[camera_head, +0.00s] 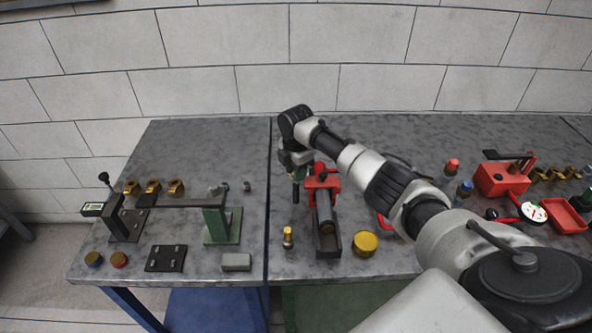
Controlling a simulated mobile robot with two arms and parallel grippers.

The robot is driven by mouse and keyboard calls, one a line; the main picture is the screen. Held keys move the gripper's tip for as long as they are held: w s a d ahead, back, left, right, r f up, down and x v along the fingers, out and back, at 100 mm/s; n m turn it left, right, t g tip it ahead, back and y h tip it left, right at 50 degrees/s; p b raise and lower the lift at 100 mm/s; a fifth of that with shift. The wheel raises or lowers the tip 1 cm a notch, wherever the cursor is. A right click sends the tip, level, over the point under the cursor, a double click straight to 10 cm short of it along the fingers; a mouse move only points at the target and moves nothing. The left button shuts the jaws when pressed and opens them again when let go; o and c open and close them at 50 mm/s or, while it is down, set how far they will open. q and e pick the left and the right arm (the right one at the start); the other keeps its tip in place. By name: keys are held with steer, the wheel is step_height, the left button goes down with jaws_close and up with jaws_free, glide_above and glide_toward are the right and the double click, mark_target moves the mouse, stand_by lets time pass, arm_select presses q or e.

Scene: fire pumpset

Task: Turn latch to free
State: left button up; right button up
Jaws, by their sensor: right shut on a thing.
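A red fixture (321,183) with a dark grey cylinder (326,213) in front of it sits on a long black cradle (328,244) near the middle of the bench. My right arm comes in from the lower right and reaches over to the fixture's left side. My right gripper (297,178) points down there, shut on what looks like the latch at the fixture's upper left. The latch is mostly hidden by the gripper, so its angle cannot be told. My left gripper is not in view.
A brass fitting (288,237) and a yellow round cap (364,243) stand beside the cradle. A green stand (222,224) and a black bracket (126,222) carry a bar at left. A red box (501,179), gauge (533,212) and red tray (564,216) are at right.

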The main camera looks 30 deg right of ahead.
steer(key=shift+r+n, duration=0.1)
steer(key=shift+n, duration=1.1)
steer(key=o, duration=0.9)
step_height(320, 180, up, 11)
steer(key=b, duration=0.2)
steer(key=shift+b, duration=0.3)
steer(key=shift+f, duration=0.2)
